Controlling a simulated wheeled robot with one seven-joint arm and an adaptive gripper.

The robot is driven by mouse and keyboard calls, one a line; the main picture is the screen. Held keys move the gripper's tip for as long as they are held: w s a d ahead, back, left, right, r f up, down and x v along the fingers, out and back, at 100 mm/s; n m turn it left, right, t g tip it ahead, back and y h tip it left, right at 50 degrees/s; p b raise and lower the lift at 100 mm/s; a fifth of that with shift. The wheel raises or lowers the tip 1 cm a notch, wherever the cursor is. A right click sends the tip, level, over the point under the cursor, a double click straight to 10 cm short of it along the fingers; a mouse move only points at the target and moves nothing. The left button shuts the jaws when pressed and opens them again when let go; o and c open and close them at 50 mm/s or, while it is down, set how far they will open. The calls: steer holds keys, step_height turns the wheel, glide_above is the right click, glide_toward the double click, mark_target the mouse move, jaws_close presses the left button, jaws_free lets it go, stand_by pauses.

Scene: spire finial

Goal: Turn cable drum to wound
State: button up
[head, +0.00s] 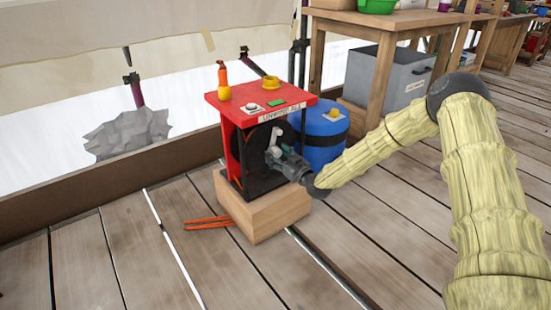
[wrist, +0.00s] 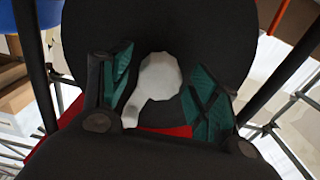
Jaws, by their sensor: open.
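The cable drum (wrist: 195,32) is a black round disc inside a red-topped stand (head: 297,103). In the wrist view it fills the upper middle, with a pale grey crank-like knob (wrist: 160,76) at its centre and a short arm reaching down-left. My gripper (head: 276,150) is at the front of the stand. In the wrist view its two green-padded fingers (wrist: 158,92) are spread on either side of the knob. I cannot tell whether either finger touches it.
The stand sits on a wooden block (head: 262,213) on the plank floor. Orange-red rods (head: 207,223) lie at its left. A blue barrel (head: 325,140) stands close behind right. A wooden table and grey box (head: 386,83) are further back. Floor in front is clear.

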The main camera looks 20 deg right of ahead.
steer(key=shift+w+a, duration=0.2)
steer(key=shift+w, duration=0.35)
jaws_close()
steer(key=shift+a, duration=0.15)
steer(key=shift+r+n+p, duration=0.1)
steer(key=shift+n+p, duration=0.2)
steer(key=shift+n, duration=0.1)
